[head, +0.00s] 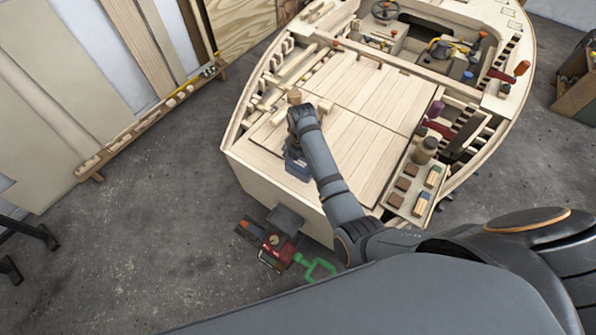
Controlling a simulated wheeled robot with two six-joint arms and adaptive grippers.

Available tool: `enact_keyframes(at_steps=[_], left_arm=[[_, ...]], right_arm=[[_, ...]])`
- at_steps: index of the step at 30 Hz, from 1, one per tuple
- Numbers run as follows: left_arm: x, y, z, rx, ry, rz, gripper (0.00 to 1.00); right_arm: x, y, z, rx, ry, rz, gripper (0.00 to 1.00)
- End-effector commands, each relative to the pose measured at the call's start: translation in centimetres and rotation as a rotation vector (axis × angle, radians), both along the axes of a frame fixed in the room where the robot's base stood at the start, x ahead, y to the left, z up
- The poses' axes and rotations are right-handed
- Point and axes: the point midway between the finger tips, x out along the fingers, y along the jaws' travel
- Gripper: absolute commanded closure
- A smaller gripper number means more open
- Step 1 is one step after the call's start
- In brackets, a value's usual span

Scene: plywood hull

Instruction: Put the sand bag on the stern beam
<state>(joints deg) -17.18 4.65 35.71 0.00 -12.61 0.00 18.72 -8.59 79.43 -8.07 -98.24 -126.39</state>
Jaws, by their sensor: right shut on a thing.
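The stern beam (260,183) is the pale wood along the hull's near edge, above the outboard motor. My right arm reaches over the stern deck, and its gripper (294,150) points down at the near edge, mostly hidden by my own wrist. It is shut on a small blue-grey thing (297,169), which seems to be the sand bag. This thing is at or just above the stern beam; I cannot tell whether they touch. My left gripper is out of view.
A red and black motor (276,246) with a green handle hangs off the stern. A tray (395,205) of small blocks and a brown jar (424,150) stand at the deck's right. The plank deck (365,135) is mostly clear. Boards lean at the left.

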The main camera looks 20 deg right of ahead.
Motion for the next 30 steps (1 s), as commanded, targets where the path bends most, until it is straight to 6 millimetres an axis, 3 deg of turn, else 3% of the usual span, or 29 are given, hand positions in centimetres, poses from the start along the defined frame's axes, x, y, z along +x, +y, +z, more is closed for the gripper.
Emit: enact_keyframes(at_steps=[7,9,15,26,27,30], left_arm=[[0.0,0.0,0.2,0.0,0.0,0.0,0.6],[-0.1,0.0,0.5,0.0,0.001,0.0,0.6],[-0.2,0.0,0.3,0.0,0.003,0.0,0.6],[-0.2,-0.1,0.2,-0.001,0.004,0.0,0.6],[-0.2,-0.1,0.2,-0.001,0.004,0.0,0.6],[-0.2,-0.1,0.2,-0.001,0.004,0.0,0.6]], right_arm=[[-0.2,0.7,-0.8,-0.001,-0.002,-0.001,0.68],[-0.6,1.4,-1.7,0.002,0.001,0.0,0.68],[-0.5,1.2,-4.4,-0.002,-0.002,-0.001,0.68],[-0.4,1.2,-4.8,-0.001,-0.003,-0.001,0.68],[-0.5,1.2,-4.9,-0.002,-0.001,-0.001,0.07],[-0.5,1.2,-4.9,-0.002,-0.001,-0.001,0.0]])
